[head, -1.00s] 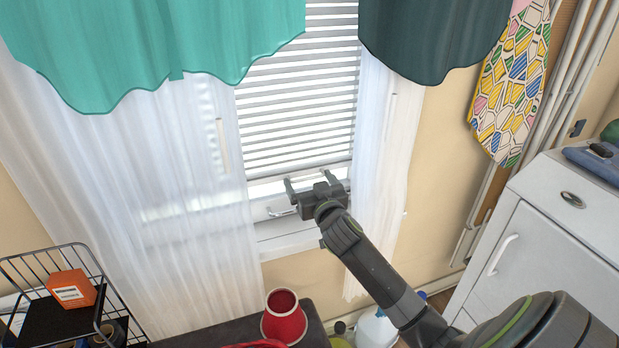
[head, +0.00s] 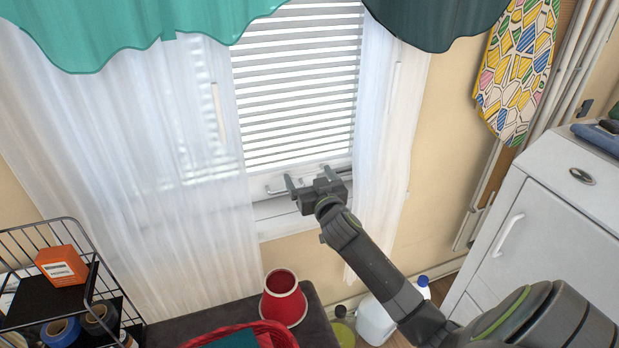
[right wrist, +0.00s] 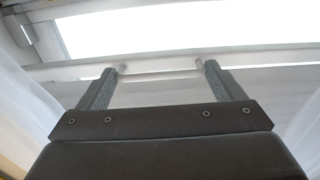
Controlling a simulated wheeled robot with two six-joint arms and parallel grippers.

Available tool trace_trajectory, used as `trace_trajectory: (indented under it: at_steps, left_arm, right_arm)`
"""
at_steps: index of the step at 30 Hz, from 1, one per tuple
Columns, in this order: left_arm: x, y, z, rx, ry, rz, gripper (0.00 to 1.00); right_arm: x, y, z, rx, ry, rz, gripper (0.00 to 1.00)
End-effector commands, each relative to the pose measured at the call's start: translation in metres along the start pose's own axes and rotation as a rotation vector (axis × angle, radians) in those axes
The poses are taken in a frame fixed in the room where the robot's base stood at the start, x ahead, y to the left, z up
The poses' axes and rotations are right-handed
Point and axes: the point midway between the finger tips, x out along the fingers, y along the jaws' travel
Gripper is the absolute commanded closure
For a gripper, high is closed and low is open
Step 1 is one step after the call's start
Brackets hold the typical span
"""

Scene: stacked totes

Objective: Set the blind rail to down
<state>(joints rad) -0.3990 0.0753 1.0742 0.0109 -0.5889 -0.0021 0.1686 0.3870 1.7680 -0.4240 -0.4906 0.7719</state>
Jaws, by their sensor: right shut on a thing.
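The white slatted blind (head: 300,95) hangs in the window between sheer curtains. Its bottom rail (head: 282,165) is low, close to the window's lower frame, with little or no bright gap below it. My right gripper (head: 313,180) is at the rail's right part. In the right wrist view its two fingers (right wrist: 160,72) stand apart with a pale bar between their tips, and I take it to be shut on the rail. The gripper body hides part of the lower frame in the head view. My left gripper is not in view.
Sheer curtains (head: 150,150) hang left and right of the window. A window handle (head: 275,189) sits left of my gripper. Below are a red cup (head: 284,298), a wire rack (head: 45,235) and a white jug (head: 376,318). A white cabinet (head: 550,225) stands at right.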

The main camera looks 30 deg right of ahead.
Motion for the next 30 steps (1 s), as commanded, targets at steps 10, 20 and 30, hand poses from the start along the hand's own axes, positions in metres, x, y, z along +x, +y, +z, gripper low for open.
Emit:
trace_trajectory:
  at_steps: [10, 20, 30]
  left_arm:
    - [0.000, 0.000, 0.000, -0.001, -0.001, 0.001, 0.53]
    - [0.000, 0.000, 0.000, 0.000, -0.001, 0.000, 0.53]
    - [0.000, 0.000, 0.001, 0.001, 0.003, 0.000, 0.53]
  right_arm:
    - [0.000, 0.002, 0.003, -0.004, -0.007, 0.006, 0.10]
    - [-0.001, 0.001, 0.001, -0.002, -0.003, 0.002, 0.00]
    - [-0.046, 0.001, 0.002, -0.001, -0.004, 0.002, 0.00]
